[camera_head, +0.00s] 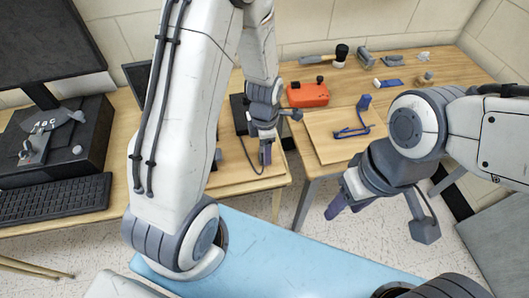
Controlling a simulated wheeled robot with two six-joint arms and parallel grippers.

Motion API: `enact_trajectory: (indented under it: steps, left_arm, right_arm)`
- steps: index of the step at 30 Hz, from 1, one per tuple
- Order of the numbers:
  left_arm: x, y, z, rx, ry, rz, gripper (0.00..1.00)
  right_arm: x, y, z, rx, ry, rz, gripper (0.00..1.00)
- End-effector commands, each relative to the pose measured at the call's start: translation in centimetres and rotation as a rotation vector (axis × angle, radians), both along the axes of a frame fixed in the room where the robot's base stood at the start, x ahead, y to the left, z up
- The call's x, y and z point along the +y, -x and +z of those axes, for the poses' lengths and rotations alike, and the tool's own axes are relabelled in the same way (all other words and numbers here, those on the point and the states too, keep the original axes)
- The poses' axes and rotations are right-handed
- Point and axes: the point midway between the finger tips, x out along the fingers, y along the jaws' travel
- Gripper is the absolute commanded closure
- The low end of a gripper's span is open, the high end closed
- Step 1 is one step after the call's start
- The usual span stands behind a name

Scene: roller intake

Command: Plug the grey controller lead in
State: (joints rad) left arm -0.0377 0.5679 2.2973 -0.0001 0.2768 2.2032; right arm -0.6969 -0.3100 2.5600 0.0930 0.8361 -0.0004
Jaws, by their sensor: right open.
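A thin dark grey lead (247,158) curves over the left wooden table, from near a dark box (239,113) towards my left gripper (266,156). My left gripper points down close above the table, and its fingers are small and overlapped here, so I cannot tell whether they hold the lead. The lead's plug end and any socket are not clear to see. My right gripper (346,206) is open and empty, over the floor in front of the right table, well apart from the lead.
An orange-red box (307,95) stands behind my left gripper. A blue device with a cable (357,130) lies on a board on the right table (430,88). Tools and small parts lie along the back. A keyboard (55,195) lies at left. A gap separates the tables.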

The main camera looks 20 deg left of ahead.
Motion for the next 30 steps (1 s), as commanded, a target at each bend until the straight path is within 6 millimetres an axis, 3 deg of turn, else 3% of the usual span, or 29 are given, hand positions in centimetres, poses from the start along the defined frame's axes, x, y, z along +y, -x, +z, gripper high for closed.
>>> enact_trajectory:
  steps: [8, 13, 14, 24, 30]
  left_arm:
    - [0.0, 0.0, -0.5, -0.001, 0.0, -0.001, 0.32]
    - [0.0, 0.0, -0.4, -0.001, -0.001, -0.001, 0.94]
    - [0.0, 0.0, -0.4, -0.001, -0.001, -0.001, 1.0]
    - [0.0, 0.0, -0.2, -0.001, 0.0, 0.0, 1.0]
    - [0.0, -0.1, 1.5, -0.005, 0.0, -0.001, 1.0]
  right_arm:
    - [0.0, 0.0, 0.0, 0.0, 0.0, 0.0, 0.48]
    - [0.0, 0.0, 0.0, 0.0, 0.0, 0.0, 0.48]
    - [0.0, 0.0, 0.0, 0.0, 0.0, 0.0, 0.48]
    - [0.0, 0.0, 0.0, 0.0, 0.0, 0.0, 0.48]
    - [0.0, 0.0, 0.1, 0.0, 0.0, 0.0, 0.48]
